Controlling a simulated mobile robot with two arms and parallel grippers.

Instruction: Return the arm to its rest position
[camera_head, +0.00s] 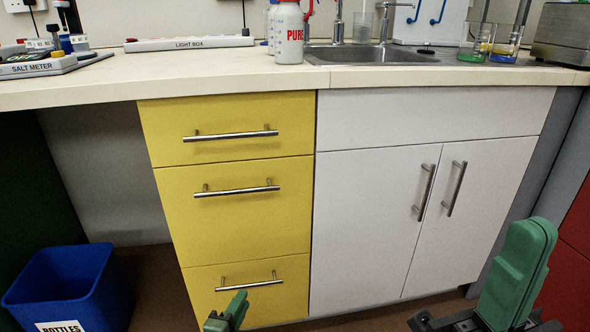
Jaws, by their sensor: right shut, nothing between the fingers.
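My left gripper (228,312) shows only as a small green and dark part at the bottom edge, in front of the lowest yellow drawer. Most of it is cut off, so I cannot tell whether it is open. The dark right gripper (480,318) is low at the bottom edge, partly cut off, shut and empty. Both are well below the bench top (225,78).
Yellow drawers (235,225) and a white cupboard (375,220) with bar handles stand ahead. A blue bin (70,285) is at lower left. On the bench are a salt meter (40,67), light box (190,43), PURE bottle (289,35), sink (370,54) and beakers (505,45).

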